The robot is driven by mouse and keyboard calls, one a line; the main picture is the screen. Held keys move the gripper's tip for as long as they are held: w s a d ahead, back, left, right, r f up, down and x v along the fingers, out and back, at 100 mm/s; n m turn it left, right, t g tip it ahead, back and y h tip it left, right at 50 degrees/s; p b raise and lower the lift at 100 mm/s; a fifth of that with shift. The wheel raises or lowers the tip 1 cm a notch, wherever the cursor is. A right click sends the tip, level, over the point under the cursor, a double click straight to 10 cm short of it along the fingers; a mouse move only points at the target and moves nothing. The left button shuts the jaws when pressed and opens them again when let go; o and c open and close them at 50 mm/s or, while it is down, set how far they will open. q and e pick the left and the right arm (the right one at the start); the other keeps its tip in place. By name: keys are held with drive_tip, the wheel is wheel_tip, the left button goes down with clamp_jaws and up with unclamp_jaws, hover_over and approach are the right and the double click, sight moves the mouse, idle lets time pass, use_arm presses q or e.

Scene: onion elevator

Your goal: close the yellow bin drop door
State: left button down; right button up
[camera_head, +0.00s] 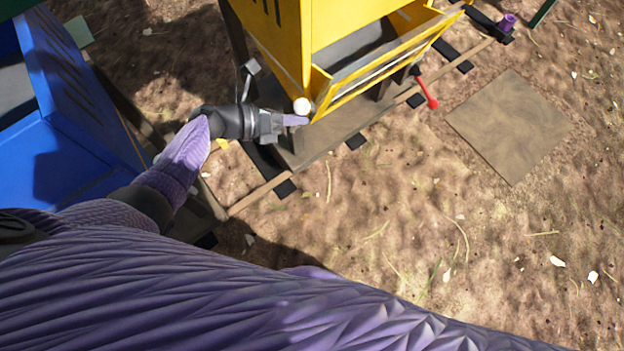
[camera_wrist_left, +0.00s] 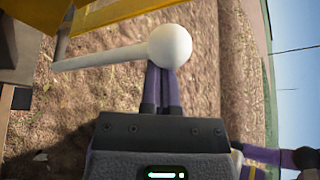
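The yellow bin (camera_head: 285,40) stands at the top middle of the head view. Its drop door (camera_head: 385,68) is tilted outward at the front, with a gap and a dark interior showing behind it. A white ball knob (camera_head: 301,105) is at the door's near left corner. In the left wrist view the knob (camera_wrist_left: 170,45) ends a white rod (camera_wrist_left: 100,59). My left gripper (camera_head: 300,120) is beside and just below the knob. Its purple fingers (camera_wrist_left: 162,88) look together, partly hidden by the knob. Whether they touch it I cannot tell. My right gripper is not in view.
A blue bin (camera_head: 75,125) stands at the left. A rail or track with dark ties (camera_head: 260,192) runs below the yellow bin. A red handle (camera_head: 428,93) sticks out right of it. A flat brown panel (camera_head: 510,125) lies on open dirt ground at the right.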

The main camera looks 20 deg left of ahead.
use_arm(q)
drive_tip(key=shift+n+h, duration=0.4)
drive_tip(key=shift+n, duration=0.2)
drive_tip(key=shift+w+a+r+b, duration=0.3)
drive_tip(key=shift+w+a+b, duration=0.1)
drive_tip(key=shift+w+a, duration=0.35)
drive_tip(key=shift+w+a+r+b, duration=0.3)
drive_tip(key=shift+w+a, duration=0.25)
drive_tip(key=shift+a, duration=0.35)
